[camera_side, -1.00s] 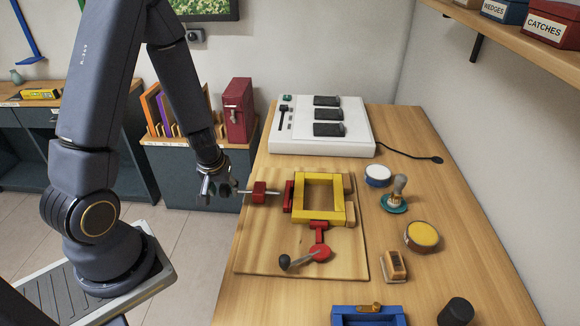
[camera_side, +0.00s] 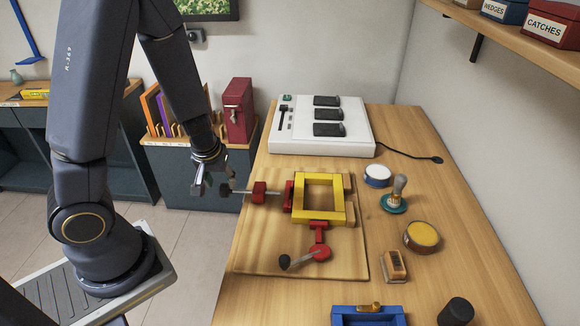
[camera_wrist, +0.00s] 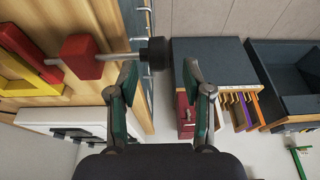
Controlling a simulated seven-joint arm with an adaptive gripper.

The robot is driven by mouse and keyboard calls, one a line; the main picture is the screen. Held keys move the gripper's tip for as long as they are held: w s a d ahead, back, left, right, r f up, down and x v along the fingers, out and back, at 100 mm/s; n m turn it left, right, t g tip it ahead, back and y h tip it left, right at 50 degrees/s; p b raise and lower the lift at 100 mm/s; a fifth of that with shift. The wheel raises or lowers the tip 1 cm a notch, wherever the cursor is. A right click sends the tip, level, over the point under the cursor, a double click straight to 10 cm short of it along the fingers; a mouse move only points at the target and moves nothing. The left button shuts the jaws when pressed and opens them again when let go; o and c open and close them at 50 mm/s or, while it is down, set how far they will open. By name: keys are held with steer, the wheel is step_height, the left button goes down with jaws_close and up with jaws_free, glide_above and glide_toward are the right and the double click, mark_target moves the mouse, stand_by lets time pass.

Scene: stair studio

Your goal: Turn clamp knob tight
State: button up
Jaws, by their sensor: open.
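The clamp knob (camera_side: 227,187) is black and sits on the left end of a metal screw rod (camera_side: 242,191). The rod runs through a red block (camera_side: 259,192) toward a red pad (camera_side: 289,195) beside a yellow frame (camera_side: 299,217). My gripper (camera_side: 210,178) is open and empty, just left of the knob. In the wrist view the knob (camera_wrist: 158,54) shows just beyond my fingertips, in the gap between them and nearer the left finger. I see no finger touching it.
A red toggle clamp (camera_side: 319,253) with a black-tipped lever holds the frame's front side on the wooden board (camera_side: 258,262). A white switch box (camera_side: 290,145) stands behind. A stamp, tins and a brush lie to the right. Open space lies left of the table edge.

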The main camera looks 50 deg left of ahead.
mark_target(221, 195)
steer(key=shift+v, duration=1.55)
steer(key=shift+d, duration=0.1)
steer(key=shift+a+r, duration=0.25)
steer(key=shift+a, duration=0.05)
steer(key=w+d+r+m+t+h, duration=0.1)
steer(key=d+r+m+t+h, duration=0.15)
steer(key=d+r, duration=0.4)
steer(key=w+d+r+m+t+h, duration=0.1)
steer(key=d+r+m+t+h, duration=0.2)
steer(key=r, duration=0.6)
steer(key=s+d+r+m+g+y, duration=0.2)
steer(key=s+d+r+m+y, duration=0.1)
steer(key=s, duration=0.5)
steer(key=shift+s+r, duration=0.3)
steer(key=shift+s, duration=0.1)
